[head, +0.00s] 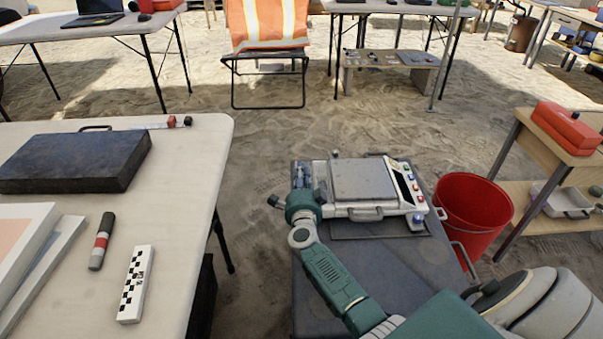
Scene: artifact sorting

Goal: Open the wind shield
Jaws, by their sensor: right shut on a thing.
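A white weighing instrument (402,189) with coloured buttons stands on a dark grey stand to the right of the white table. A flat grey panel (362,181) covers its middle, with a handle (366,213) at the front edge. The wind shield seems to belong to this instrument, but its outline is hard to make out. My right gripper (303,178) is at the instrument's left end, shut on a part there that looks like the wind shield's edge. The fingertips are small and partly hidden by the wrist. My left gripper is not in view.
A red bucket (474,207) stands right of the dark stand (320,282). The white table (190,160) at left holds a dark slab (76,161), a marker (102,241) and a checkered scale bar (136,284). A wooden shelf with a red toolbox (567,128) is at right. Sand lies between.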

